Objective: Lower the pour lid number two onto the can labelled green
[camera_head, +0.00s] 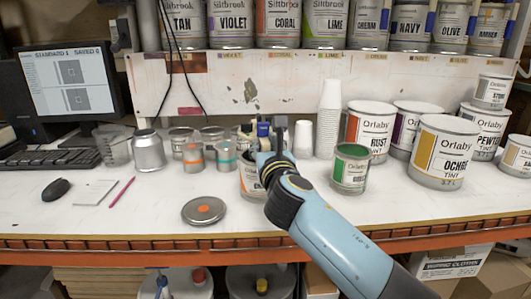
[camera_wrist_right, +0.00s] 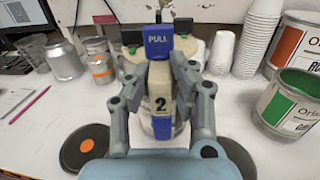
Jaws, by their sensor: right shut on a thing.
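My right gripper (camera_head: 272,135) is over the middle of the bench and shut on pour lid number two. In the right wrist view its fingers close on both sides of the lid's beige part marked "2" (camera_wrist_right: 160,104), with a blue PULL tab (camera_wrist_right: 158,42) above. The can labelled green (camera_head: 350,168) stands upright to the right of the gripper, apart from it. Its round top shows green. It also shows at the right of the wrist view (camera_wrist_right: 290,104). The lid's underside is mostly hidden by the fingers. My left gripper is not in view.
A grey lid with an orange dot (camera_head: 204,210) lies on the bench. The rust can (camera_head: 368,135), ochre can (camera_head: 443,152) and stacked white cups (camera_head: 328,120) stand near the green can.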

